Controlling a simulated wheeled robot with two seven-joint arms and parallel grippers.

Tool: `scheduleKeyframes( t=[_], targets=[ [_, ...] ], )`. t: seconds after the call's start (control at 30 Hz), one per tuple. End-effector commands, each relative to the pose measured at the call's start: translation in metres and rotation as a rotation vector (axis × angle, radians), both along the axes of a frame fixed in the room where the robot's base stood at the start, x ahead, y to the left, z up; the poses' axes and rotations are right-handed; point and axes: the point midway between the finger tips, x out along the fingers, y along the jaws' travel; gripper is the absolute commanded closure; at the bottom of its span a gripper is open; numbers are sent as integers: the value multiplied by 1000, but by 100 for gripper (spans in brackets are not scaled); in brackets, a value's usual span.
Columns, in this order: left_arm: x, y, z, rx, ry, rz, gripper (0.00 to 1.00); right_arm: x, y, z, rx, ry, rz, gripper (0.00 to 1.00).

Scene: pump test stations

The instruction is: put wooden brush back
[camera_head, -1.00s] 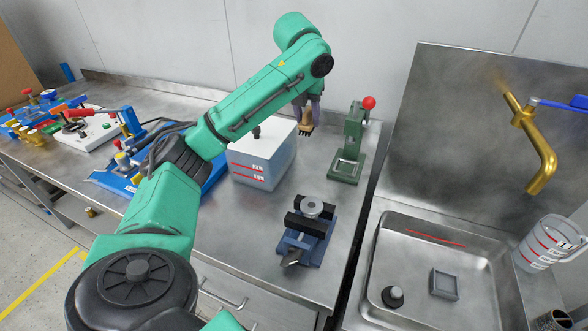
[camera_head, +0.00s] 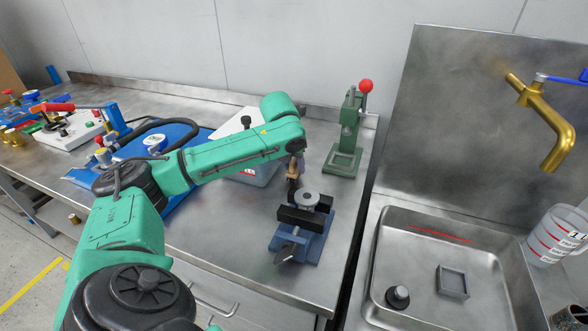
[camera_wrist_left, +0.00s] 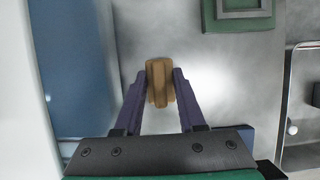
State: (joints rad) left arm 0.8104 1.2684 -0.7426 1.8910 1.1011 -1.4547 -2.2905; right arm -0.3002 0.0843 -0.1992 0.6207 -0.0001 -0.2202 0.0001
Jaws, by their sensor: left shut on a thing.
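My left gripper (camera_wrist_left: 160,88) is shut on the wooden brush (camera_wrist_left: 160,80), a tan block between its two purple fingers in the left wrist view. In the head view the brush (camera_head: 292,171) shows small below my green arm, just behind the blue vise. The gripper (camera_head: 294,163) is partly hidden there by the arm's end. The bench top shows beneath the brush in the wrist view; whether the brush touches it I cannot tell. My right gripper is not in view.
The blue vise (camera_head: 303,240) holds a round metal part, close in front of the brush. A green press (camera_head: 345,140) with a red knob stands behind right. A white-lidded tank (camera_head: 240,122) is partly behind my arm. The sink (camera_head: 430,270) lies right.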

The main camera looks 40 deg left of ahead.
Motion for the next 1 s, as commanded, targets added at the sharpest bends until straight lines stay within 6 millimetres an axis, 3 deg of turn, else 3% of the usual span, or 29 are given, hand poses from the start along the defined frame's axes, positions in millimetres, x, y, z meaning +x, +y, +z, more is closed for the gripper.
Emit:
scheduleKeyframes(
  t=[0.37, 0.4, 0.47, 0.8, 1.0],
  targets=[
    [0, 0, -8, -1, -1, 1, 100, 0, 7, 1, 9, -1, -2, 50],
    [0, 0, -9, -1, -1, 1, 50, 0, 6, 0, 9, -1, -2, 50],
    [0, 0, -8, -1, -1, 1, 31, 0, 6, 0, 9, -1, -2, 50],
    [0, 0, -6, 0, -3, 1, 31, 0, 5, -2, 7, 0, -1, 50],
    [-13, -4, 31, 2, -6, -1, 31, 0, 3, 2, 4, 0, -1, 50]
  ],
)
